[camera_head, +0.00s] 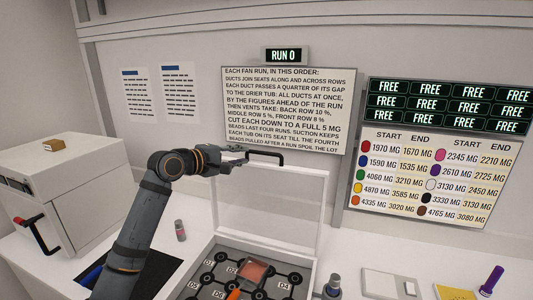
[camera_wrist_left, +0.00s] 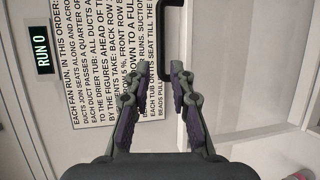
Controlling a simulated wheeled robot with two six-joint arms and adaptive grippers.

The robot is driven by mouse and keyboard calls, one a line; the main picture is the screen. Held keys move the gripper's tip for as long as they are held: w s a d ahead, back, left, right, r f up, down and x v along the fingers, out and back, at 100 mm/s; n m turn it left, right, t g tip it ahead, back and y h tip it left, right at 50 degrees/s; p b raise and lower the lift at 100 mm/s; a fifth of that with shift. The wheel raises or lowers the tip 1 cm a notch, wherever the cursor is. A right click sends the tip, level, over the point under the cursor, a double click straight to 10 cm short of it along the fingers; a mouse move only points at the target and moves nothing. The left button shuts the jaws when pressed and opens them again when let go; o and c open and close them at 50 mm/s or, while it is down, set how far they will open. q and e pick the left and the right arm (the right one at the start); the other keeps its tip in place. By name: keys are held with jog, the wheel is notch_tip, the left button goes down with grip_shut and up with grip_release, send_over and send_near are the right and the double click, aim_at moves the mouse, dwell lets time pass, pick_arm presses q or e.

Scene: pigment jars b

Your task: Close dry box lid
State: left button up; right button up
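The dry box (camera_head: 213,245) stands open on the bench. Its clear, pale-framed lid (camera_head: 265,205) is raised behind it, close to upright. A black bar handle (camera_head: 281,157) is on the lid's top edge; it also shows in the left wrist view (camera_wrist_left: 162,20). My left gripper (camera_head: 243,160) is at the handle's left side, its fingers pointing toward it. In the left wrist view the two fingers (camera_wrist_left: 156,75) are apart, with nothing clearly held between them. I cannot tell whether they touch the handle. My right gripper is not in view.
Inside the box are labelled round spots, a reddish square piece (camera_head: 255,271) and an orange item (camera_head: 234,294). A white cabinet (camera_head: 60,190) stands far left; a scale (camera_head: 388,283) and purple tube (camera_head: 491,280) lie right.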

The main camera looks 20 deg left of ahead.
aim_at(262, 153)
pick_arm(q)
jog(key=p+x, duration=0.4)
jog(key=x, duration=0.5)
jog(key=shift+d, duration=0.15)
jog(key=shift+w+d+f+p, duration=0.15)
jog(key=shift+w+p, duration=0.2)
jog(key=shift+f, duration=0.1)
jog(key=shift+w, duration=0.1)
grip_shut()
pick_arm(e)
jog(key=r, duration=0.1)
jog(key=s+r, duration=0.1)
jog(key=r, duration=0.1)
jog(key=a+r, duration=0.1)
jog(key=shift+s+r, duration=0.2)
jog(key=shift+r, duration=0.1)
